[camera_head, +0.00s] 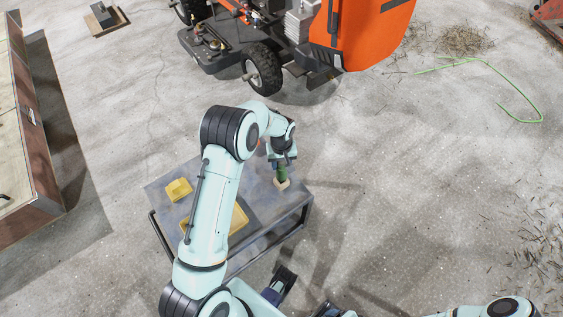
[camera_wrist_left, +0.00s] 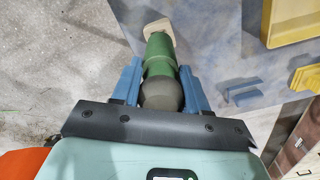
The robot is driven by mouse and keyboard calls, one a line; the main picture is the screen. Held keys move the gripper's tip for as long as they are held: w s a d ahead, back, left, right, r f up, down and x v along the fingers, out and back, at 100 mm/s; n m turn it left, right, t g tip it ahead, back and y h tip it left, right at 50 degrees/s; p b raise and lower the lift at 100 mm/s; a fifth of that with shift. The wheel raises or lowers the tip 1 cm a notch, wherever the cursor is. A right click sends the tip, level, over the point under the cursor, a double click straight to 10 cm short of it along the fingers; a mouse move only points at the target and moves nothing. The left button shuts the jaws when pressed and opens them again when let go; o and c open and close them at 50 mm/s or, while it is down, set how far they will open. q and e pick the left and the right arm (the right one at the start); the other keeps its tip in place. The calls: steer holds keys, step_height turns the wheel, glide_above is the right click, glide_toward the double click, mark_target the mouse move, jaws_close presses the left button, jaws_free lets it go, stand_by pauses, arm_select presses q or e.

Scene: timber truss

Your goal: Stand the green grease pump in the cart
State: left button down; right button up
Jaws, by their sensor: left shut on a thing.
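The green grease pump (camera_head: 282,173) is in my left gripper (camera_head: 280,160), above the right part of the grey cart (camera_head: 264,207). In the left wrist view the pump (camera_wrist_left: 159,52) lies between the two blue fingers of the gripper (camera_wrist_left: 160,85), which are shut on it. Its dark rounded end is towards the wrist. A pale beige block (camera_wrist_left: 157,28) shows at its far end; I cannot tell whether it is part of the pump or a separate thing. The cart top (camera_wrist_left: 222,50) lies beyond. My right gripper is not clearly in view.
A yellow block (camera_head: 178,188) lies at the cart's left, and a yellow tray (camera_head: 238,218) is partly hidden behind my left arm. An orange machine (camera_head: 360,35) with black wheels stands behind the cart. A wooden bench (camera_head: 22,140) is at the left. Floor to the right is open.

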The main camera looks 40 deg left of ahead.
arm_select(q)
steer(key=shift+f+b, duration=0.45)
steer(key=shift+f, duration=0.2)
arm_select(e)
steer(key=shift+s+f, duration=0.1)
steer(key=shift+f, duration=0.4)
arm_select(q)
steer(key=c, duration=0.5)
jaws_free()
step_height(320, 180, up, 14)
steer(key=shift+f+p, duration=0.25)
steer(key=shift+p, duration=0.35)
steer(key=s+d+f+m+h+p, duration=0.1)
steer(key=s+d+f+m+p, duration=0.1)
steer(key=s+d+f, duration=0.5)
steer(key=s+d+f+m+h+p, duration=0.15)
steer(key=s+d+f, duration=0.3)
steer(key=f, duration=0.45)
steer(key=s+d+f+p, duration=0.1)
steer(key=s+d, duration=0.3)
steer(key=s, duration=0.4)
steer(key=s+d+m+g+h+p, duration=0.1)
steer(key=s+d, duration=0.3)
steer(key=s, duration=0.3)
steer(key=shift+s+d+f+p, duration=0.25)
steer(key=shift+s+f+p, duration=0.1)
steer(key=shift+p, duration=0.05)
arm_select(e)
step_height(320, 180, up, 8)
steer(key=w, duration=0.3)
